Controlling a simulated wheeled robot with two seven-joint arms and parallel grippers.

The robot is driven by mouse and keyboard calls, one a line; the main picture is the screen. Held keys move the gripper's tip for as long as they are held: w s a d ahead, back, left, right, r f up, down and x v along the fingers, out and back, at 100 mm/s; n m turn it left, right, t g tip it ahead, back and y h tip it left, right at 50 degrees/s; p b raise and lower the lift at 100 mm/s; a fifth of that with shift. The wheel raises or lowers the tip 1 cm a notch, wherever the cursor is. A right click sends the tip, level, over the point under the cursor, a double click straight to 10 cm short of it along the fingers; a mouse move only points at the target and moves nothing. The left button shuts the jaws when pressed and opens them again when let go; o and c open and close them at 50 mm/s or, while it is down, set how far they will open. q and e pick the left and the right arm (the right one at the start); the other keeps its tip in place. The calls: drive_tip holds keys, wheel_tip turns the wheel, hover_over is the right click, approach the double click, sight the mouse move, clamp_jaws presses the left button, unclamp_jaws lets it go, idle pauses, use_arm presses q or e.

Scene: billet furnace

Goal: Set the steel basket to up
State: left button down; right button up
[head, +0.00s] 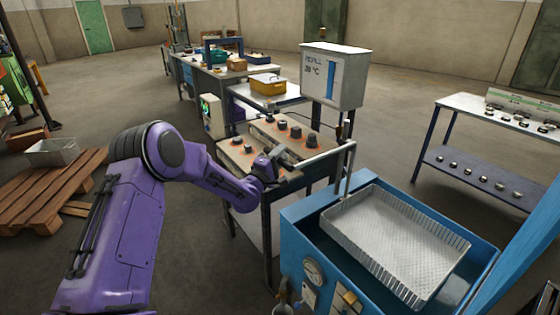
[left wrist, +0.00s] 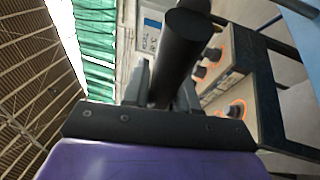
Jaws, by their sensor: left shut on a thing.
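The steel basket (head: 400,243) is a shallow, perforated metal tray in the opening of a blue tank (head: 305,237) at the lower right of the head view. Its depth in the tank is hard to tell. A grey bar (head: 322,156) runs from an upright post beside the basket toward my left gripper (head: 274,164). The gripper is shut on the bar's black handle, whose dark round grip (left wrist: 188,45) stands between the fingers in the left wrist view. The fingers partly hide it. My right gripper is not in view.
A workbench (head: 243,153) with several dark cylinders stands behind the bar. A display box (head: 335,77) rises behind it. A two-level table (head: 470,105) stands right, and a wooden pallet (head: 50,185) with a metal bin (head: 52,152) lies left.

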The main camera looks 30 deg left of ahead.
use_arm(q)
drive_tip(key=shift+w+r, duration=0.1)
drive_tip(key=shift+r, duration=0.4)
drive_tip(key=c, duration=1)
unclamp_jaws()
drive_tip(key=shift+o, duration=0.2)
drive_tip(key=shift+s+f, duration=0.15)
drive_tip(key=shift+s, duration=0.05)
drive_tip(key=s+f+b, duration=0.1)
drive_tip(key=s+b, duration=0.2)
drive_tip(key=s, duration=0.7)
drive_tip(key=shift+f, duration=0.35)
